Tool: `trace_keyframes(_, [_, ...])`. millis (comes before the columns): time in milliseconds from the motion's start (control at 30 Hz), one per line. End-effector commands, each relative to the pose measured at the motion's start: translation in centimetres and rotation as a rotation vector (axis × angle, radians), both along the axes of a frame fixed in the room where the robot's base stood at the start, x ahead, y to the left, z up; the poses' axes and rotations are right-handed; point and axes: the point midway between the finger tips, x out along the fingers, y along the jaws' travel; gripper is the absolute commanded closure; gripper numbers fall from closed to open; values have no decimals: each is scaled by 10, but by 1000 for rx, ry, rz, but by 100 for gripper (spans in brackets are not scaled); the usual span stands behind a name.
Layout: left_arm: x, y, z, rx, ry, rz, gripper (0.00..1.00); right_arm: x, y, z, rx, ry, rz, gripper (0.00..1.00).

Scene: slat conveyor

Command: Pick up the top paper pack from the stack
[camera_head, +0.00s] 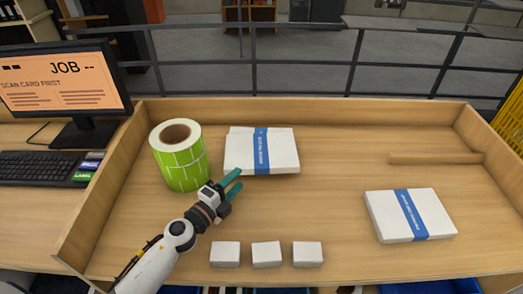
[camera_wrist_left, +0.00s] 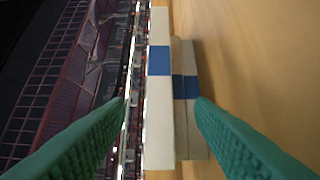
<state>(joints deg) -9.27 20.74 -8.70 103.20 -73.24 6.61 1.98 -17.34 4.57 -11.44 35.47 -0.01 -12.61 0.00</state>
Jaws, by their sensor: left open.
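A stack of white paper packs (camera_head: 262,160) with blue bands lies in the middle back of the wooden tray table. In the left wrist view, the top pack (camera_wrist_left: 160,110) shows edge-on, slightly offset from a lower pack (camera_wrist_left: 187,110). My left gripper (camera_head: 234,181) is open and empty at the stack's near left corner. In the wrist view, its green fingers (camera_wrist_left: 160,101) spread to either side of the top pack's edge, one tip overlapping the lower pack in the picture. Whether they touch is not clear. My right gripper is not in view.
Another banded pack (camera_head: 385,216) lies at the right. A green label roll (camera_head: 181,165) stands left of the stack. Three small white boxes (camera_head: 266,255) line the front. A wooden strip (camera_head: 435,158) is at back right; a raised rim (camera_head: 300,108) surrounds the table.

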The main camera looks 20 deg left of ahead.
Motion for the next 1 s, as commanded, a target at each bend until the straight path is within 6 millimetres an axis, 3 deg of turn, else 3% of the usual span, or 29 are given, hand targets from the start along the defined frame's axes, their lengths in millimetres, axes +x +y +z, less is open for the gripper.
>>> trace_keyframes(600, [67, -25, 1, -1, -1, 1, 51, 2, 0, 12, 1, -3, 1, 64])
trace_keyframes(867, [70, -26, 1, 0, 1, 0, 51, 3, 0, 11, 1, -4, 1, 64])
trace_keyframes(1000, [70, -26, 1, 0, 0, 0, 71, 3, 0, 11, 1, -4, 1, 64])
